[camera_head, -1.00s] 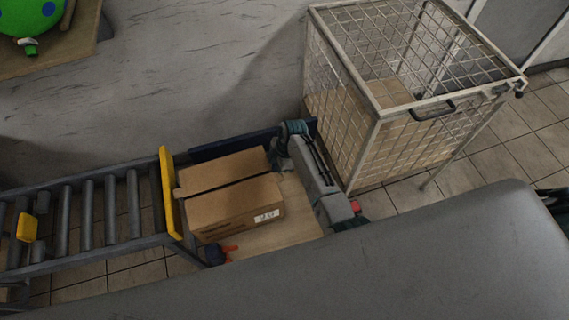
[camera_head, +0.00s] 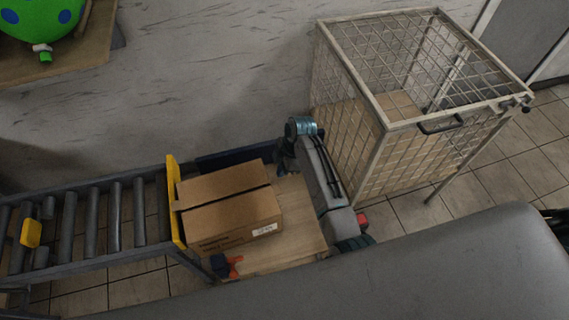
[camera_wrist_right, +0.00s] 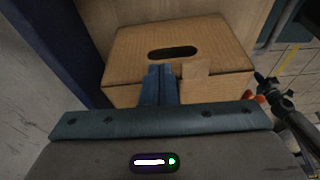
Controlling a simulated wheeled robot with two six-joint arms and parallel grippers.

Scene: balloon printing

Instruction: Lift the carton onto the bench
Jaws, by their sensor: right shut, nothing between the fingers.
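A closed brown carton (camera_head: 222,212) with a dark tape seam and a white label stands on a light wooden surface (camera_head: 297,222), just right of the conveyor's yellow end stop. My right gripper (camera_head: 283,163) is at the carton's right side, near its far corner. In the right wrist view the blue fingers (camera_wrist_right: 160,72) are shut together with nothing between them, in front of a carton face (camera_wrist_right: 205,45) with a dark hand slot. I cannot tell whether they touch the cardboard.
A roller conveyor (camera_head: 92,220) with a yellow end stop (camera_head: 175,200) lies left. A wire cage (camera_head: 350,130) stands close right of my right arm. An orange and dark-blue item (camera_head: 228,266) is at the carton's near side. A green balloon (camera_head: 38,18) is at upper left.

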